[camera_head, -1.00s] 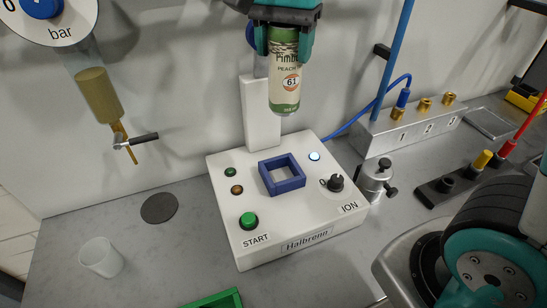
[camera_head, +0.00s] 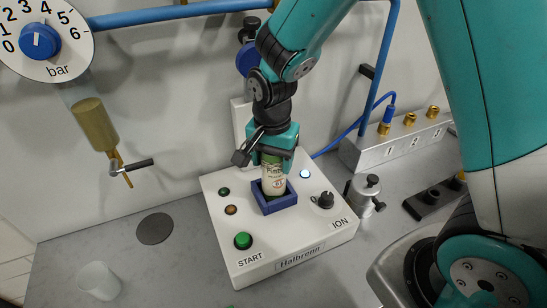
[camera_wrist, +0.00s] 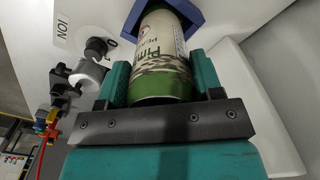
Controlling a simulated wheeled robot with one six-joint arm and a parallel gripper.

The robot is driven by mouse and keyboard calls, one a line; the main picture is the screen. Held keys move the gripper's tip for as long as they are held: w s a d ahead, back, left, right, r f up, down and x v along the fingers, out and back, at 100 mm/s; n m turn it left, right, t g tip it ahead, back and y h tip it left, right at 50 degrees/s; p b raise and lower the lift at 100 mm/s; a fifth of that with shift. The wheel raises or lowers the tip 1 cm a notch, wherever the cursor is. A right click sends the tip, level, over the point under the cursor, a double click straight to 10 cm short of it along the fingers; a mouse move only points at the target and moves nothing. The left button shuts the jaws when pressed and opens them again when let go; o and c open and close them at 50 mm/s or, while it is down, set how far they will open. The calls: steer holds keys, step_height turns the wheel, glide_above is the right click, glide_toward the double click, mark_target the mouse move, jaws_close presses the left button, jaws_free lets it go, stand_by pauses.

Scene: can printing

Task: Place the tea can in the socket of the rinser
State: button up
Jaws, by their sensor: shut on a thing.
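The tea can (camera_head: 273,182), green at the top with a pale label, stands upright with its lower end inside the blue square socket (camera_head: 282,202) on the white rinser (camera_head: 300,238). My gripper (camera_head: 274,155) is shut on the upper part of the can from above. In the wrist view the can (camera_wrist: 162,60) sits between my two teal fingers (camera_wrist: 160,85), with its far end inside the blue socket frame (camera_wrist: 196,17). Whether the can's base rests on the socket floor is hidden.
The rinser has a green START button (camera_head: 243,240), a black ION knob (camera_head: 326,199) and a lit white lamp (camera_head: 305,173). A metal fitting (camera_head: 367,193) stands close to its right. A white cup (camera_head: 98,281) and a dark disc (camera_head: 155,228) lie left, with free bench between.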

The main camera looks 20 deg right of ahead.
steer(key=shift+f, duration=0.3)
steer(key=shift+f, duration=0.2)
steer(key=o, duration=0.9)
steer(key=shift+r, duration=0.1)
